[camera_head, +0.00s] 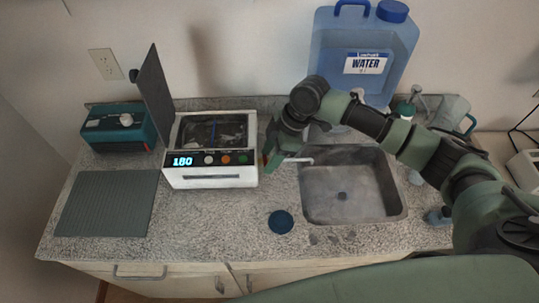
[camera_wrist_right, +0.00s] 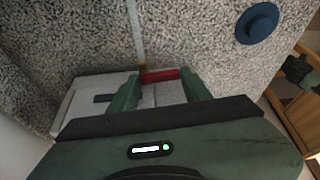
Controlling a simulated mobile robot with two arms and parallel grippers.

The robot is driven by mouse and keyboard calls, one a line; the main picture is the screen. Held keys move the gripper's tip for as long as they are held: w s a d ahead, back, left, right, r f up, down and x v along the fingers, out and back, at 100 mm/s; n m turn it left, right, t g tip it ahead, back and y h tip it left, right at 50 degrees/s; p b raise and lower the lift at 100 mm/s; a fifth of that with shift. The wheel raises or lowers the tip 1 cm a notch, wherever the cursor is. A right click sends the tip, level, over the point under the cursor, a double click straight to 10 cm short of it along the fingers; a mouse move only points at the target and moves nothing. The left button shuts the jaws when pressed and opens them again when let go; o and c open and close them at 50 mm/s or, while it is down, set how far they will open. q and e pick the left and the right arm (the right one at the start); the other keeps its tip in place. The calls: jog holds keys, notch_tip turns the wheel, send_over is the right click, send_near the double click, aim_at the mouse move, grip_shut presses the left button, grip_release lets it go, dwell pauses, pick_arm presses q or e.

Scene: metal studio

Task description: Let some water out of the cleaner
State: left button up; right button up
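The cleaner (camera_head: 212,178) is a white box on the counter with its dark lid raised. Its display reads 180, and its basin shows some contents that I cannot make out. My right gripper (camera_head: 271,157) is low at the cleaner's right side. In the right wrist view its two green fingers (camera_wrist_right: 162,90) are spread apart. A red valve handle (camera_wrist_right: 160,75) lies between or just beyond the fingertips; I cannot tell whether they touch it. A pale drain tube (camera_wrist_right: 135,35) runs from the valve towards the sink (camera_head: 343,190). My left gripper is out of view.
A blue water jug (camera_head: 340,55) stands behind the sink. A dark blue round cap (camera_head: 280,221) lies in front of it. A teal device (camera_head: 118,128) and a ridged grey mat (camera_head: 107,203) are at left. Bottles and a pitcher (camera_head: 450,112) stand at right.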

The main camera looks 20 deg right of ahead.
jog(key=c, duration=0.7)
jog(key=shift+o, duration=0.2)
jog(key=shift+r+p, duration=0.2)
jog(key=shift+p, duration=0.3)
jog(key=shift+a+m+p, duration=0.15)
jog(key=shift+m+p, duration=0.3)
jog(key=shift+m, duration=0.15)
jog(key=shift+f, duration=0.2)
jog(key=shift+t, duration=0.3)
jog(key=o, duration=1.4)
